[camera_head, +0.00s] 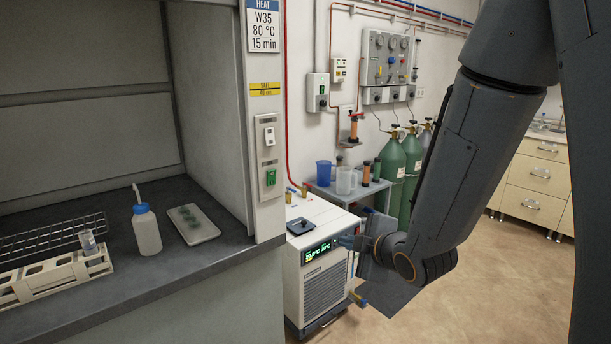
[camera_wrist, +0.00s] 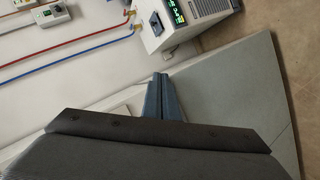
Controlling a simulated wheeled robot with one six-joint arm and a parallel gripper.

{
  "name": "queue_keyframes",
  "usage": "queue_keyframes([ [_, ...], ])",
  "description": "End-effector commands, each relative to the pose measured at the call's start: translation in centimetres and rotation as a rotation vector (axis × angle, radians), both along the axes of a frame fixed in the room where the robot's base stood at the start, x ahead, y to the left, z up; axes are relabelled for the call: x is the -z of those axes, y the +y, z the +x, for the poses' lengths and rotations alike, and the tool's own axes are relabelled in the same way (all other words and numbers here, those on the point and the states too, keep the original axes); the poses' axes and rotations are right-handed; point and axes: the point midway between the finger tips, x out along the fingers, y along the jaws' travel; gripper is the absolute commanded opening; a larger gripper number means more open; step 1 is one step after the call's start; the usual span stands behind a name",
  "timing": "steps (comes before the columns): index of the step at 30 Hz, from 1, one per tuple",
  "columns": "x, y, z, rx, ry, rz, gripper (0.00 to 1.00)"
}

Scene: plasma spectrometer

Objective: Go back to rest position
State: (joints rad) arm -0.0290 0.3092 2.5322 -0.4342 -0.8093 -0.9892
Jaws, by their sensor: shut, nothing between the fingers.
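My gripper (camera_head: 347,241) is at the end of my grey arm in the head view, in front of the white chiller (camera_head: 318,268) with a lit green display. In the wrist view my gripper's fingers (camera_wrist: 162,84) are together with nothing between them. The chiller also shows at the top of the wrist view (camera_wrist: 190,30). The head view shows only part of the gripper, small and partly hidden by my wrist.
A fume hood bench (camera_head: 180,262) at left holds a wash bottle (camera_head: 146,232), a tray (camera_head: 193,224) and a tube rack (camera_head: 55,277). Green gas cylinders (camera_head: 392,165) and a cart with a blue jug (camera_head: 324,173) stand behind. Floor at right is clear.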

Motion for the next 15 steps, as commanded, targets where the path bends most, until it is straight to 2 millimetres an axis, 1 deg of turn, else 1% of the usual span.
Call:
queue_keyframes([
  [1, 0.7, -1.4, -0.6, 0.083, 0.088, 0.028, 0.0],
  [3, 2.0, -3.3, -1.8, 0.21, 0.219, 0.076, 0.0],
  [5, 3.0, -4.9, -3.3, 0.325, 0.328, 0.119, 0.0],
  [6, 3.6, -5.8, -4.4, 0.405, 0.399, 0.15, 0.0],
  [8, 4.3, -7.0, -6.3, 0.528, 0.503, 0.196, 0.0],
  [9, 4.7, -7.7, -7.7, 0.612, 0.569, 0.229, 0.0],
  [11, 5.2, -8.5, -10.0, 0.74, 0.667, 0.276, 0.0],
  [12, 5.4, -8.9, -11.6, 0.824, 0.73, 0.307, 0.0],
  [15, 5.5, -9.4, -15.5, 1.018, 0.867, 0.373, 0.0],
])
